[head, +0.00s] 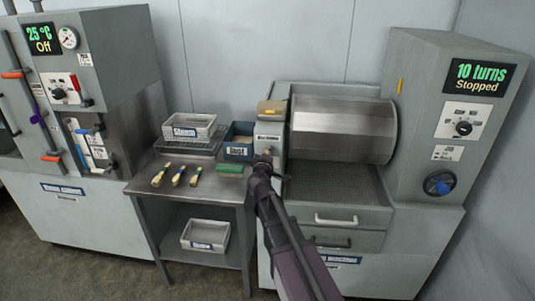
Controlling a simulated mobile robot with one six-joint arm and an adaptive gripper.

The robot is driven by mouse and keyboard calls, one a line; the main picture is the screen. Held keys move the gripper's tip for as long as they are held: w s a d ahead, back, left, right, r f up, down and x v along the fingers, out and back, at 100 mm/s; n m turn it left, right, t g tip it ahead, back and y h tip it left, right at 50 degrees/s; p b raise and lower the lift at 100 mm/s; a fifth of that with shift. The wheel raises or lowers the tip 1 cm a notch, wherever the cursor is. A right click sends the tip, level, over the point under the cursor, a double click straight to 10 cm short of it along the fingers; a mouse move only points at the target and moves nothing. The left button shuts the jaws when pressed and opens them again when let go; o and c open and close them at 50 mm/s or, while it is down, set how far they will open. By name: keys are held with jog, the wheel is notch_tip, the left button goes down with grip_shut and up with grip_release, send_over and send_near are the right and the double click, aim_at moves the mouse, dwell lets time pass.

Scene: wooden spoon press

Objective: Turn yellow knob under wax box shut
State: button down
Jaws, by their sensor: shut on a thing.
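The wax box (269,130) is a small pale grey box with a tan, yellowish top, mounted at the left end of the steel drum in the head view. My gripper (264,158) is directly below it, at its lower end, with my dark arm reaching up from the lower right. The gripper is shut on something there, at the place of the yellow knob. The knob itself is hidden by the gripper, so its turn position cannot be told.
The drum machine's display (479,77) reads "10 turns, Stopped". A drawer (335,219) lies right of my arm.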

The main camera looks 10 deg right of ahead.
jog(key=shift+m, duration=0.3)
jog(key=shift+c, duration=2.2)
grip_release()
jog(key=shift+d, duration=0.1)
